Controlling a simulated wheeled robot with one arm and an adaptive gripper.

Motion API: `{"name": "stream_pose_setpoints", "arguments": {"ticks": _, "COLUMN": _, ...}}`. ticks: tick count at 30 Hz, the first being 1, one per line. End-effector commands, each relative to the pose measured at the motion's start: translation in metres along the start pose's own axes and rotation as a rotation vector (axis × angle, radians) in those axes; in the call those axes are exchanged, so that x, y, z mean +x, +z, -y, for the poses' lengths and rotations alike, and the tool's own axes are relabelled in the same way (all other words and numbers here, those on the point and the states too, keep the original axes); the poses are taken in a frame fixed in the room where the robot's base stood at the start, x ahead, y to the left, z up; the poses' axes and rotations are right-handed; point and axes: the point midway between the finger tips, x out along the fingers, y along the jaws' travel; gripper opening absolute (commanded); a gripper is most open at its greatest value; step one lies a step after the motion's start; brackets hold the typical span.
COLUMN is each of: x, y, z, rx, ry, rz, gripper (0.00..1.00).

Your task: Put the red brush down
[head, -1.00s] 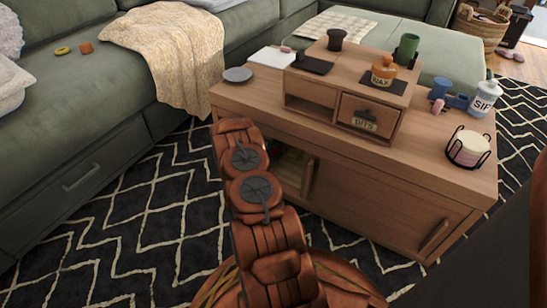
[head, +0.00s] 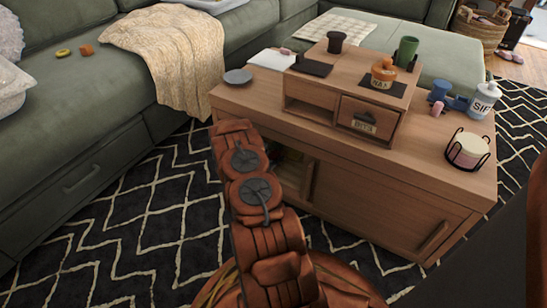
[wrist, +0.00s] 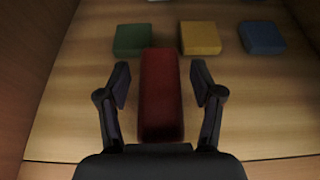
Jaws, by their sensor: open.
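In the wrist view, the red brush (wrist: 161,95) shows as a long dark red block lying on a wooden surface inside a compartment. My gripper (wrist: 160,85) is open, with one black finger on each side of the brush and a gap visible on both sides. The brush's near end reaches close to my gripper's palm. In the head view, my arm hides the gripper and the brush, at the open front of the wooden coffee table (head: 375,205).
Beyond the brush lie a green block (wrist: 132,39), a yellow block (wrist: 200,38) and a blue block (wrist: 262,37). Wooden walls close in at left and right. On the table top stand a small drawer unit (head: 325,90), a grey dish (head: 238,76) and a candle holder (head: 467,150).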

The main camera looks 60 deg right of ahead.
Motion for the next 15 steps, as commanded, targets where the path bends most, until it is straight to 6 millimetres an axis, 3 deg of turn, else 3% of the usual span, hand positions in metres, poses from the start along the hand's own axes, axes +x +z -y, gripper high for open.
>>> {"name": "stream_pose_setpoints", "arguments": {"ticks": 15, "x": -0.095, "y": 0.003, "z": -0.001, "rx": -0.004, "ry": 0.004, "rz": 0.000, "gripper": 0.66}}
